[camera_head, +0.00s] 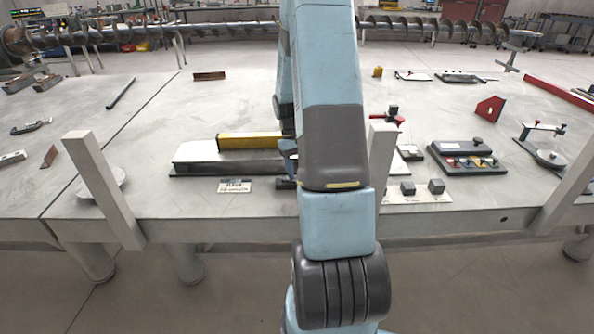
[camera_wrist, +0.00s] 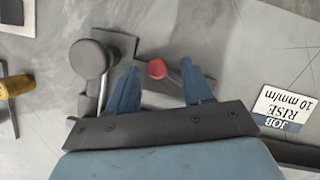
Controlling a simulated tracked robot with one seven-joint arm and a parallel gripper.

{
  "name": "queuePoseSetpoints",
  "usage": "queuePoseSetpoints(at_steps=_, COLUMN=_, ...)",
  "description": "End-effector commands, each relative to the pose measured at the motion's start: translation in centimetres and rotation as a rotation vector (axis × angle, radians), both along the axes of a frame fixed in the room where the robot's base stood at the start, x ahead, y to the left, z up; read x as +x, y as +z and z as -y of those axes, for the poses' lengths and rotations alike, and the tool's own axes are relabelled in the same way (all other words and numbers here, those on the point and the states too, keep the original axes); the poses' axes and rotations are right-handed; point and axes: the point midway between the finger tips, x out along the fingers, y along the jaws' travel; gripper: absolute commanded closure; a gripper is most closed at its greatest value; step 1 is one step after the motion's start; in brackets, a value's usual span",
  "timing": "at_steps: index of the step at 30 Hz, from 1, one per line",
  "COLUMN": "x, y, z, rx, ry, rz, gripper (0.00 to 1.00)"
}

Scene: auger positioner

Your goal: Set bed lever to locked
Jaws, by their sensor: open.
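A small red knob (camera_wrist: 157,69) shows in the wrist view, over a grey plate (camera_wrist: 125,43). My gripper (camera_wrist: 160,66) is open, with one blue finger on each side of the red knob; a gap shows on both sides of it. A larger dark round knob (camera_wrist: 90,58) on a metal rod stands left of the left finger. I cannot tell from the markings which part is the bed lever or which position is locked. In the head view my arm hides this spot and most of the gripper.
A label reading JOB RISE 10 mm/m (camera_wrist: 287,108) lies right of the gripper and also shows in the head view (camera_head: 235,185). A yellow bar (camera_head: 250,141) lies along a grey block left of my arm. A dark box (camera_head: 465,158) stands right.

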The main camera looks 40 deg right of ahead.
Motion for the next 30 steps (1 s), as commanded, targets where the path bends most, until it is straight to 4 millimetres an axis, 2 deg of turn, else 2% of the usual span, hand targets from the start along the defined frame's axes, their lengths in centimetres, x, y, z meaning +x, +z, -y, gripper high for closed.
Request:
queuePoseSetpoints(at_steps=8, x=0.4, y=1.0, z=0.2, rx=-0.002, ry=-0.001, rz=0.002, gripper=0.5)
queuePoseSetpoints(at_steps=24, x=4.3, y=10.0, z=0.8, rx=-0.002, ry=-0.001, rz=0.002, gripper=0.5)
queuePoseSetpoints(at_steps=30, x=5.2, y=12.0, z=1.0, rx=-0.001, ry=-0.001, rz=0.001, gripper=0.5)
